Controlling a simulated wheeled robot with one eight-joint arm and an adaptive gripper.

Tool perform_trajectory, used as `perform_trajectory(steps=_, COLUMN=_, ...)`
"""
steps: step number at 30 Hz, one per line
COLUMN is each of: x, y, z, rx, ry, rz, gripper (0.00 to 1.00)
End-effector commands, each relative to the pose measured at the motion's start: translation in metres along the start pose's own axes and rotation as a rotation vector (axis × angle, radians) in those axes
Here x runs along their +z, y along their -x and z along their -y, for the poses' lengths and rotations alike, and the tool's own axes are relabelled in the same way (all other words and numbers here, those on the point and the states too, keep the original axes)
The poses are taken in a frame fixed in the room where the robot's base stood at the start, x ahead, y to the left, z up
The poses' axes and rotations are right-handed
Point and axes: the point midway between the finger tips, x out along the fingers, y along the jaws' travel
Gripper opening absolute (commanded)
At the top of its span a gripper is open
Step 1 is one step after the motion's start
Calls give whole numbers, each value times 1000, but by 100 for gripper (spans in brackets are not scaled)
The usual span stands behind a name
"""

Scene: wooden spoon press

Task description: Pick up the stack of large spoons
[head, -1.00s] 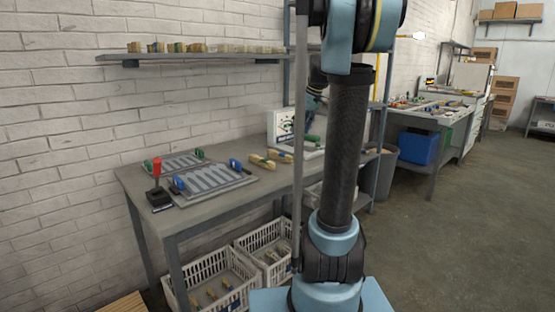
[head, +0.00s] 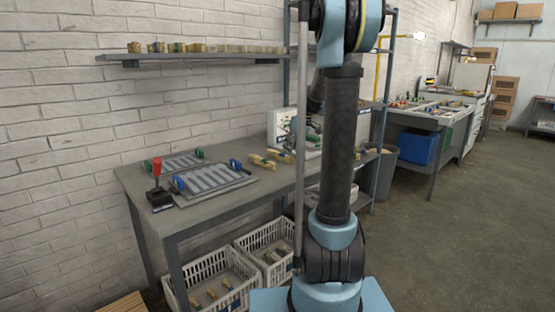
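Two pale wooden bundles lie on the workbench (head: 250,198), the left one (head: 262,162) and the right one (head: 279,155); they look like stacked spoons, but I cannot tell which are the large ones. My gripper (head: 291,138) is small in the head view, just above the bench's right part, in front of a white board. It is above and right of the bundles and looks apart from them. Its fingers are too small and partly hidden by my arm, so I cannot tell whether it is open or shut.
Grey press moulds with blue and green clamps (head: 212,180) and a red-handled lever (head: 157,180) cover the bench's left part. A shelf (head: 200,55) with small wooden bundles hangs above. White crates (head: 212,283) stand below. A grey post rises in front of the bench.

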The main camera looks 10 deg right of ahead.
Motion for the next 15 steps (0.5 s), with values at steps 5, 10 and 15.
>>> perform_trajectory(steps=5, x=-1, y=-8, z=-2, rx=0, ry=0, rz=0, gripper=38)
perform_trajectory(steps=10, x=-4, y=-28, z=-7, rx=0, ry=0, rz=0, gripper=38)
perform_trajectory(steps=15, x=-4, y=-48, z=-8, rx=1, ry=1, rz=0, gripper=38)
